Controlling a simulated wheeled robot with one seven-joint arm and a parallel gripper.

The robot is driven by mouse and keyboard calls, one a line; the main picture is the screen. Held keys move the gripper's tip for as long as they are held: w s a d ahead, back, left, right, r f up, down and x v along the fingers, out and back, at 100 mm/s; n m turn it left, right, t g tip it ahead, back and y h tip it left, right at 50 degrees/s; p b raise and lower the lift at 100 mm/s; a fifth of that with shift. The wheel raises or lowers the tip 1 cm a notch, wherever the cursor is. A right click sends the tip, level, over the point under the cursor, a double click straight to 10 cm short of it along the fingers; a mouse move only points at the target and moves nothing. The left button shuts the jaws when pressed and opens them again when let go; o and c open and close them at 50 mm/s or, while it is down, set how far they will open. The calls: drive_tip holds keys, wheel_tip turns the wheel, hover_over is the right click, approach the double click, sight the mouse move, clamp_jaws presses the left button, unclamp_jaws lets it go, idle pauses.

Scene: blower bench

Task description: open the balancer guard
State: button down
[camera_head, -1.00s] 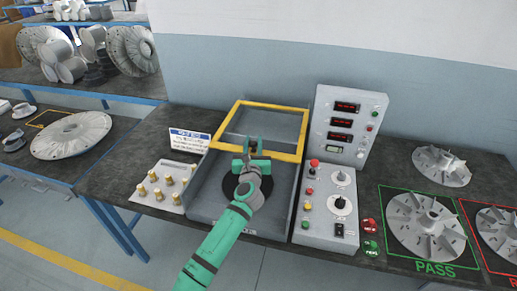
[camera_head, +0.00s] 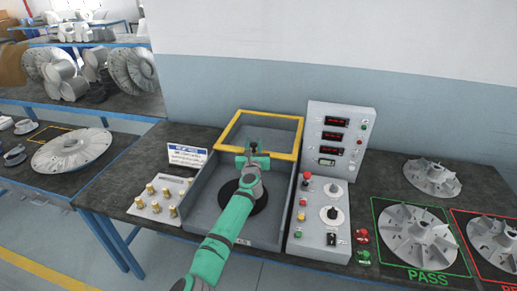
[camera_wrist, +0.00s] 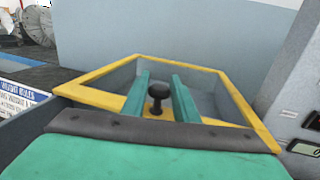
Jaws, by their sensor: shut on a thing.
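The balancer guard (camera_head: 228,150) is a yellow-edged frame with a grey see-through panel over the back part of the grey balancer box (camera_head: 281,208). The front part of the box is uncovered. A dark round plate on the box floor is partly hidden by my arm. My gripper (camera_head: 253,149) is at the guard's front bar. In the wrist view, my green fingers (camera_wrist: 159,98) stand on both sides of the guard's black knob (camera_wrist: 157,92) and are shut on it. I cannot tell whether the guard lies flat or tilts.
A control box (camera_head: 319,220) and display panel (camera_head: 337,142) stand close on the right. A brass-fitting block (camera_head: 160,196) and small sign (camera_head: 187,156) are on the left. Bladed wheels lie farther right, one in the green PASS square (camera_head: 417,231).

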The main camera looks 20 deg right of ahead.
drive_tip(key=shift+w+d, duration=0.15)
drive_tip(key=shift+w, duration=0.1)
drive_tip(key=c, duration=1.4)
unclamp_jaws()
drive_tip(key=shift+a, duration=0.2)
drive_tip(key=shift+s, duration=0.15)
drive_tip(key=shift+s, duration=0.45)
drive_tip(key=v, duration=0.9)
drive_tip(key=shift+s+a, duration=0.3)
